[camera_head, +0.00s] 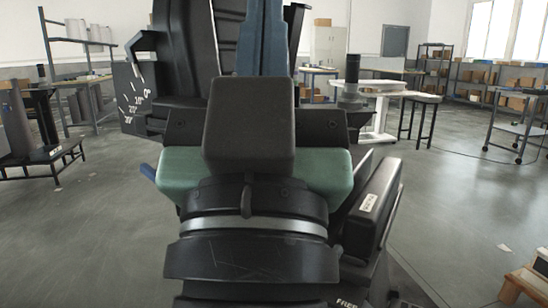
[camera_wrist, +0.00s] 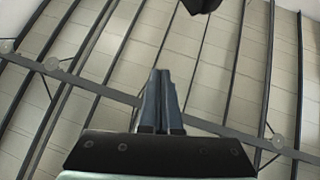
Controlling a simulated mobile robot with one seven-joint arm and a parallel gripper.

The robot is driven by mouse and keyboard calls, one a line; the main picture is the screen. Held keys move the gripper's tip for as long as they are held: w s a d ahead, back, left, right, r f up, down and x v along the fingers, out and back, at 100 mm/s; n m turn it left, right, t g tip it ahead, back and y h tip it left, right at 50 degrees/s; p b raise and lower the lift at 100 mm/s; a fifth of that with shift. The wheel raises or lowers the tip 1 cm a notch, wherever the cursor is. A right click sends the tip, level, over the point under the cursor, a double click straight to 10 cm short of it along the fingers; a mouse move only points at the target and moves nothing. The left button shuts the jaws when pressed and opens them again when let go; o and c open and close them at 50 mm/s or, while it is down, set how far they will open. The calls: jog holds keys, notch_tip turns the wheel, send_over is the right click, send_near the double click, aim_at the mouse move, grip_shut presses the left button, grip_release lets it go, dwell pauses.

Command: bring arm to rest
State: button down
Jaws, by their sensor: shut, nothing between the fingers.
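My gripper (camera_head: 262,22) stands upright close in front of the head camera, in the middle of the picture. Its blue-grey fingers rise from a dark screwed plate above the green hand body, and their tips run up to the top edge. In the wrist view my gripper (camera_wrist: 160,73) points up toward the ceiling. Its two fingers lie side by side, shut, with nothing between them. The black housing at the wrist hides the lower part of the hand in the head view.
A white-topped table (camera_head: 375,88) stands behind on the right, with a dark stool (camera_head: 420,100) beside it. Shelves with boxes (camera_head: 500,95) line the back right. A rack (camera_head: 75,60) stands at the left. The ceiling (camera_wrist: 240,80) has dark beams.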

notch_tip(320, 180, up, 39)
jog(key=s+p, duration=0.1)
jog(key=p, duration=3.6)
jog(key=shift+s+d+t+p, duration=0.25)
jog(key=shift+s+t+p, duration=0.05)
jog(key=shift+p, duration=0.1)
